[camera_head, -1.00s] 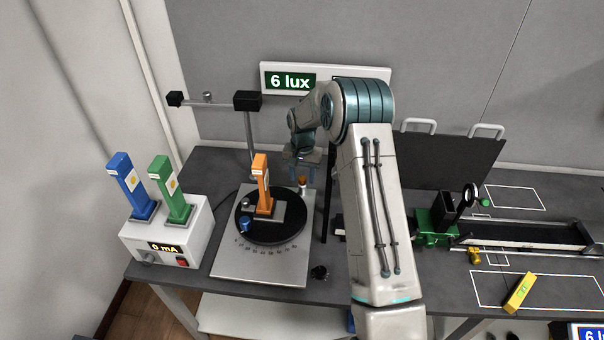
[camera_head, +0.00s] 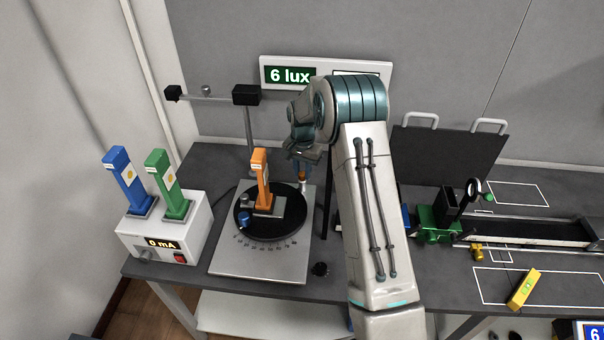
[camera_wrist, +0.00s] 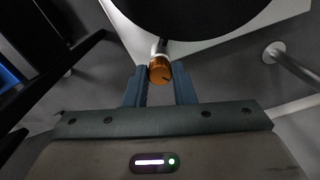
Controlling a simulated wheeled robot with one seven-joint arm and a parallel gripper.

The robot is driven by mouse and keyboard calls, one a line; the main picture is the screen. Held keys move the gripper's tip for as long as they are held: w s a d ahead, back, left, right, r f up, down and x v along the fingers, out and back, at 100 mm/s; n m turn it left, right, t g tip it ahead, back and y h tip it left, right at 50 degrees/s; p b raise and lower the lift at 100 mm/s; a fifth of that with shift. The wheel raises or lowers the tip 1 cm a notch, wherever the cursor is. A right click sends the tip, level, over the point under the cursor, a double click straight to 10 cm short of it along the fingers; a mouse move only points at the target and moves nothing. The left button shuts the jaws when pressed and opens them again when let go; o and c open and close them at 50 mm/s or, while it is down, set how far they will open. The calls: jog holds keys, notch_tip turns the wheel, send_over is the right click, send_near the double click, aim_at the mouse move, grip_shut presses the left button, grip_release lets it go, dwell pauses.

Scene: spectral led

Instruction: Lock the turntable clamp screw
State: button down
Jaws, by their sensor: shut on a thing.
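The turntable is a black round disc (camera_head: 285,228) on a pale grey base plate (camera_head: 235,262) with an angle scale at its front. The clamp screw has an orange knob (camera_wrist: 160,71) on a short metal shaft at the turntable's edge. It also shows small at the back right of the turntable in the head view (camera_head: 302,185). My gripper (camera_wrist: 160,80) is shut on this knob, with one blue finger on each side of it. In the head view my gripper (camera_head: 302,172) is partly hidden by my own arm.
An orange LED holder (camera_head: 262,180) stands on the turntable beside a blue knob (camera_head: 244,218). A sensor arm (camera_head: 210,97) rises behind it. A power box (camera_head: 190,232) with blue and green holders stands left. An optical rail (camera_head: 530,232) lies right.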

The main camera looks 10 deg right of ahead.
aim_at(302, 173)
jog(key=m+b, duration=0.2)
jog(key=m, duration=0.1)
jog(key=shift+m, duration=0.4)
jog(key=m+b, duration=0.1)
jog(key=m, duration=0.3)
jog(key=shift+m, duration=0.3)
jog(key=m, duration=0.4)
jog(key=shift+r, duration=0.1)
jog(key=m, duration=0.5)
jog(key=c, duration=1.2)
grip_release()
jog(key=shift+r, duration=0.1)
notch_tip(302, 173, up, 14)
jog(key=shift+f+b, duration=0.2)
jog(key=shift+b, duration=0.25)
